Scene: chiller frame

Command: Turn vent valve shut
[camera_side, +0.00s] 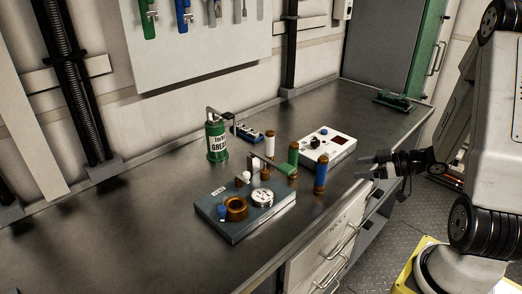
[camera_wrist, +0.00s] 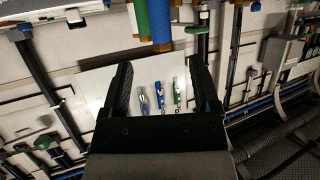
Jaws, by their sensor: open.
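A grey-blue block (camera_side: 264,221) with a small label stands near the bench's front edge. I cannot tell for sure which part is the vent valve. My gripper (camera_side: 367,167) is open and empty, beyond the block's right side and apart from everything. In the wrist view my open jaws (camera_wrist: 160,72) frame the wall tools, with nothing between them.
White, green and blue (camera_side: 320,174) cylinders with copper ends stand right of the block. A white box (camera_side: 328,147) is behind them. A green grease can (camera_side: 216,141) stands at the back. The bench left of the block is clear. Drawer handles (camera_side: 336,245) stick out below.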

